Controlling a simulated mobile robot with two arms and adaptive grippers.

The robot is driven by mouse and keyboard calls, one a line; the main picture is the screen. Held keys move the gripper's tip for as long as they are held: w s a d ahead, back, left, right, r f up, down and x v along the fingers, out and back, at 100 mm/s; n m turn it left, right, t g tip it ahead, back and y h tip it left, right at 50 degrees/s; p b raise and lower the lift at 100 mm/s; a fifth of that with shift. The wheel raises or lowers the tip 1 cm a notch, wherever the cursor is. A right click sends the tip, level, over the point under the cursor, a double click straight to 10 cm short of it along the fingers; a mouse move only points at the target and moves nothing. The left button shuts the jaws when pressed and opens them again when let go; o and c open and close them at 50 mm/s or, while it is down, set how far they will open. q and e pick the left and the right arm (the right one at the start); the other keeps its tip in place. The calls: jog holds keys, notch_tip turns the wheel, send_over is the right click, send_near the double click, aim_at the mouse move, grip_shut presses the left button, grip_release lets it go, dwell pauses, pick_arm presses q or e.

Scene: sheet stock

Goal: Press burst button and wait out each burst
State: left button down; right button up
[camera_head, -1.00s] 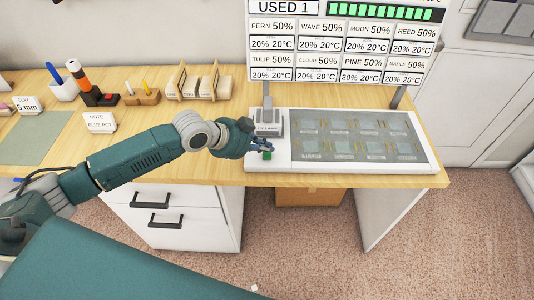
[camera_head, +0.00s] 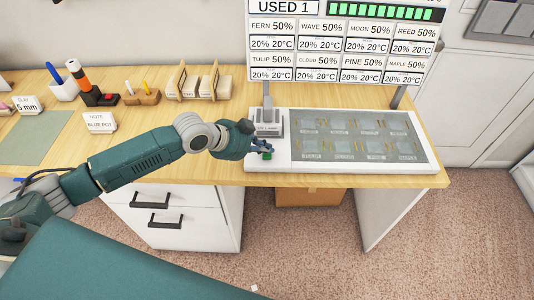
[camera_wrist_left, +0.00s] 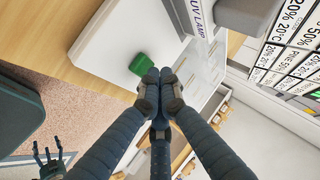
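The green burst button (camera_head: 266,156) sits on the white left part of the lamp unit (camera_head: 263,165). The grey UV lamp (camera_head: 268,124) stands behind. Several small tiles lie on the grey panel (camera_head: 428,158). My right gripper (camera_wrist_left: 48,160) shows at the lower left of the wrist view, fingers spread.
The board (camera_head: 330,50) reads USED 1, with a green bar and several names, each at 50%. A note card (camera_head: 99,122), wooden racks (camera_head: 200,85) and a pen holder (camera_head: 63,90) stand on the table to the left.

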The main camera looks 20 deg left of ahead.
aim_at(266, 156)
pick_arm(q)
jog(key=shift+f, duration=0.65)
dwell(0.8)
jog(key=shift+r, duration=0.1)
jog(key=shift+r+p, duration=0.65)
jog(key=shift+r, duration=0.2)
notch_tip(266, 156, up, 5)
jog(key=p, duration=0.5)
dwell(0.5)
